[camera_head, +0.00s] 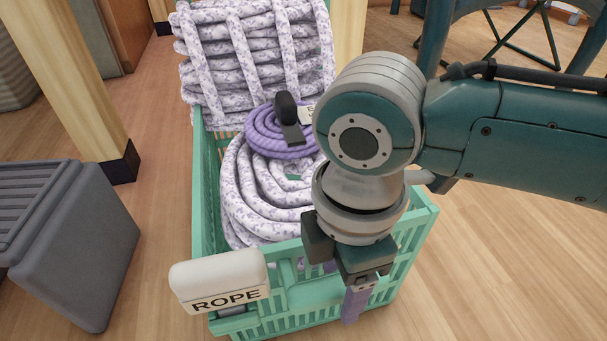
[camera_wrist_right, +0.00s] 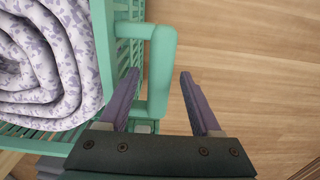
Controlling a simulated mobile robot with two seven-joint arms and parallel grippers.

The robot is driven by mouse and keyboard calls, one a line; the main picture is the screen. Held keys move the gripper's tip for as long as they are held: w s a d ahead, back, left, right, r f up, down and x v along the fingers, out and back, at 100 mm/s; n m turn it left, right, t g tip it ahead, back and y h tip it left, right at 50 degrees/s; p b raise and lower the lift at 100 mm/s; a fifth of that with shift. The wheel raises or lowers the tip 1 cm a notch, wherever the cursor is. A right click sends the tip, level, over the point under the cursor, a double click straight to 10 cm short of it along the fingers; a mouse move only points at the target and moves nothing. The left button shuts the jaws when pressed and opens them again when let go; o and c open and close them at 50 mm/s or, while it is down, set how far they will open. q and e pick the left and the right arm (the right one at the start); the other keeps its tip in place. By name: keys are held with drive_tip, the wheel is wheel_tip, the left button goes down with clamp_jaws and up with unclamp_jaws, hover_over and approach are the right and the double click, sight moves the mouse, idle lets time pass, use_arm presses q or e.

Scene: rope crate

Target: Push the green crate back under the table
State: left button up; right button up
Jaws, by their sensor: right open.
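The green crate (camera_head: 207,190) stands on the wood floor, filled with rope. Its back part lies between two pale wooden legs, probably the table's; no tabletop shows. A white ROPE label (camera_head: 222,282) hangs at its front left. My right gripper (camera_head: 337,294) is at the crate's front side, pointing down, with purple fingers. In the right wrist view, my open right gripper (camera_wrist_right: 160,75) has its fingers on either side of the crate's green handle bar (camera_wrist_right: 160,80). One finger is between bar and crate wall, the other outside. My left gripper is not in view.
Patterned white rope coils (camera_head: 255,60) are stacked high at the back; a purple coil (camera_head: 270,135) carries a black-knobbed object (camera_head: 286,112). A dark-footed wooden leg (camera_head: 65,70) stands left. A grey box (camera_head: 80,240) is left of the crate. The right foreground floor is clear.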

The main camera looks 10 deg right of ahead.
drive_tip(key=shift+f, duration=0.1)
clamp_jaws()
idle(0.5)
idle(0.9)
